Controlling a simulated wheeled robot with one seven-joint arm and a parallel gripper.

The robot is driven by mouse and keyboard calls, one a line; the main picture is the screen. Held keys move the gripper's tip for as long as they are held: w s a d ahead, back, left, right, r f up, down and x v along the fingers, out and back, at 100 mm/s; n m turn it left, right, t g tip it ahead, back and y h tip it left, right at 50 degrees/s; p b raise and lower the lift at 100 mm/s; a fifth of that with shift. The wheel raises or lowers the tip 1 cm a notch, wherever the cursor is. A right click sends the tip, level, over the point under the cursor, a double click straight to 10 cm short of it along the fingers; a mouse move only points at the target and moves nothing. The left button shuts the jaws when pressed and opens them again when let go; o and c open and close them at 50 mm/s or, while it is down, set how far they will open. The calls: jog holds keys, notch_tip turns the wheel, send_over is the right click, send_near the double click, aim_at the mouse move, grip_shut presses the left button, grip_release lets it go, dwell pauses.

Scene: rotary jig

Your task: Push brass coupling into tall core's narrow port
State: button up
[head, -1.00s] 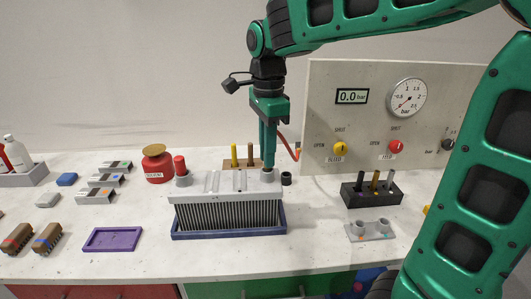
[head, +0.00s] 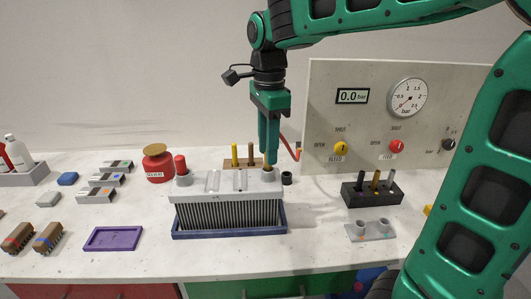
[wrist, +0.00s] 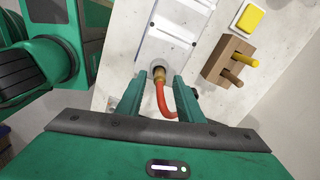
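The tall core (head: 228,214) is a grey-topped block with dark fins, upright in a blue tray (head: 230,235). The brass coupling (wrist: 159,73) sits upright at the port on the right end of the core's top, on the end of a red hose (wrist: 168,104). How deep it sits is hard to tell. My gripper (wrist: 160,78) is open, its fingers on either side of the coupling with a visible gap to each. In the head view my gripper (head: 268,160) is directly above that port.
A panel with a gauge (head: 407,97) and valve knobs stands behind at right. A wooden block (wrist: 226,62) with pegs is behind the core. A black ring (head: 286,178) lies right of the core. A red solvent can (head: 158,166) stands left.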

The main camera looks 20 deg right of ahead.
notch_tip(320, 180, up, 10)
jog(key=s+d+f+n, duration=0.6)
jog(key=s+d+f, duration=0.4)
jog(key=d, duration=0.3)
jog(key=s+d+f+n, duration=0.4)
jog(key=s+f+n, duration=0.2)
jog(key=s+f, duration=0.5)
jog(key=shift+s+d+f, duration=0.15)
jog(key=shift+s, duration=1.05)
jog(key=shift+w+f, duration=0.2)
jog(key=shift+w, duration=0.4)
jog(key=shift+d, duration=0.1)
